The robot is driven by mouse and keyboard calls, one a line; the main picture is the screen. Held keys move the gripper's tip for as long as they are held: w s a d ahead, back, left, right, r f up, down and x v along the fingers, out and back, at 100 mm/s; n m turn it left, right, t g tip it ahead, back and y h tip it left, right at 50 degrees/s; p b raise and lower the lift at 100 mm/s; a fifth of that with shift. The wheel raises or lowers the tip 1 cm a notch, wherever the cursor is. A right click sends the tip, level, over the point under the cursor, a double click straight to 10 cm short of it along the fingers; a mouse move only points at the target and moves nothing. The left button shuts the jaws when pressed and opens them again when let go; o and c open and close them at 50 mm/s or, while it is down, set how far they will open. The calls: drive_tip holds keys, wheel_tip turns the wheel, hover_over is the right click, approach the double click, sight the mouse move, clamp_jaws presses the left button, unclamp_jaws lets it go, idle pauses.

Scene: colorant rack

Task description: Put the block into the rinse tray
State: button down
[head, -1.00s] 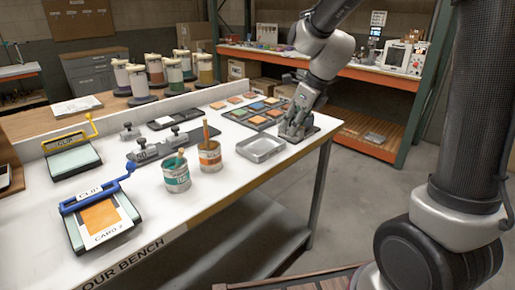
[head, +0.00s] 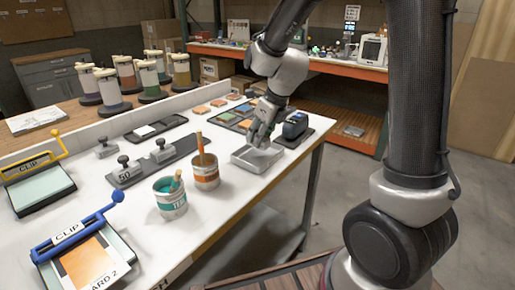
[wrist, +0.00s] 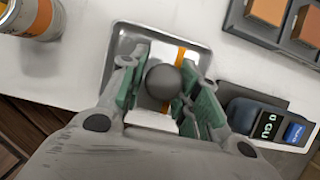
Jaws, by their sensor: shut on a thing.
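A block with a white body, an orange stripe and a round dark knob (wrist: 163,82) sits between the fingers of my gripper (wrist: 160,95) in the wrist view. My gripper is shut on it. In the head view my gripper (head: 261,140) points down over the rinse tray (head: 241,163), a shallow grey metal tray near the bench's right end. The tray's rim (wrist: 200,45) surrounds the block in the wrist view. The fingers mostly hide the block in the head view, and I cannot tell whether it touches the tray floor.
A dark meter with a blue label (head: 295,125) stands just right of the tray; it also shows in the wrist view (wrist: 265,120). An orange-labelled can (head: 205,172) and a teal one (head: 170,198) stand to the left. Color chips in a dark holder (head: 228,122) lie behind.

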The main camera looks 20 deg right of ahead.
drive_tip(key=shift+f, duration=2.15)
drive_tip(key=c, duration=1.1)
unclamp_jaws()
drive_tip(key=shift+f, duration=0.15)
drive_tip(key=shift+o, duration=0.2)
